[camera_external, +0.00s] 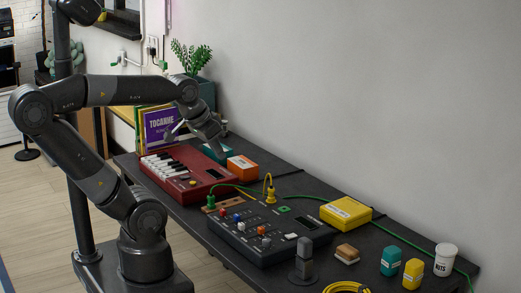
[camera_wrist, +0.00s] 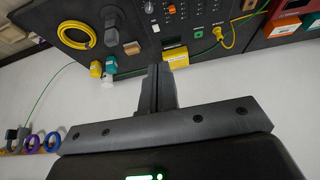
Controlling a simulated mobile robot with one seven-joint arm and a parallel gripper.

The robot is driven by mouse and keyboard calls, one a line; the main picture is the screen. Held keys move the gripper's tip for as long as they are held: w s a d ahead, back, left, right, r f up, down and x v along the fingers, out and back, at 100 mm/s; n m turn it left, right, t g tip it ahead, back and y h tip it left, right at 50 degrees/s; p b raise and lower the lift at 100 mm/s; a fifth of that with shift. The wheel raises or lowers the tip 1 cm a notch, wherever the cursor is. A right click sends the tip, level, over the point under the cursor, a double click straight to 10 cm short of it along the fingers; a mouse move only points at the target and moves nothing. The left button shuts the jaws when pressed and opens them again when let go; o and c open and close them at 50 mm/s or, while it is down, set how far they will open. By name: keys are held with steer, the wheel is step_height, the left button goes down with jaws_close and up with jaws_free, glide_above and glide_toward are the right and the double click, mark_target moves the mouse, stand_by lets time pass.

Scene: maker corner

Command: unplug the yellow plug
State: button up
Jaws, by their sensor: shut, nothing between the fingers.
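The yellow plug (camera_external: 271,196) stands upright at the back edge of the black mixer (camera_external: 258,236), with a yellow cable looping from its top. In the wrist view the yellow plug (camera_wrist: 218,32) shows at the upper right, with its cable curving beside it. In the wrist view my gripper's fingers (camera_wrist: 160,72) are together and empty. The plug's lower end is hidden in its socket.
A green plug (camera_external: 211,201) and green cable are beside the yellow plug. An orange box (camera_external: 242,168) and a yellow box (camera_external: 346,212) stand near. The red keyboard (camera_external: 188,172) is at left; the wall borders the dark table's back.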

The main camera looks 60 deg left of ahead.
steer(key=shift+o, duration=1.4)
steer(key=shift+w+r, duration=0.1)
steer(key=shift+w, duration=0.15)
steer(key=o, duration=0.7)
steer(key=shift+g, duration=0.7)
steer(key=w+a, duration=0.1)
steer(key=w, duration=0.2)
steer(key=w+a, duration=0.1)
steer(key=w, duration=0.1)
steer(key=w+a, duration=0.1)
steer(key=w, duration=0.2)
steer(key=shift+w+r, duration=0.2)
steer(key=shift+w, duration=0.15)
steer(key=g, duration=0.4)
glide_above(271, 188)
steer(key=f, duration=1.9)
steer(key=shift+s+d+f, duration=0.2)
steer(key=shift+d+f, duration=0.15)
steer(key=shift+f, duration=0.05)
steer(key=shift+w+a+f, duration=0.2)
steer(key=shift+a+f, duration=0.1)
steer(key=shift+f, duration=0.25)
steer(key=shift+f, duration=0.1)
steer(key=shift+f, duration=4.4)
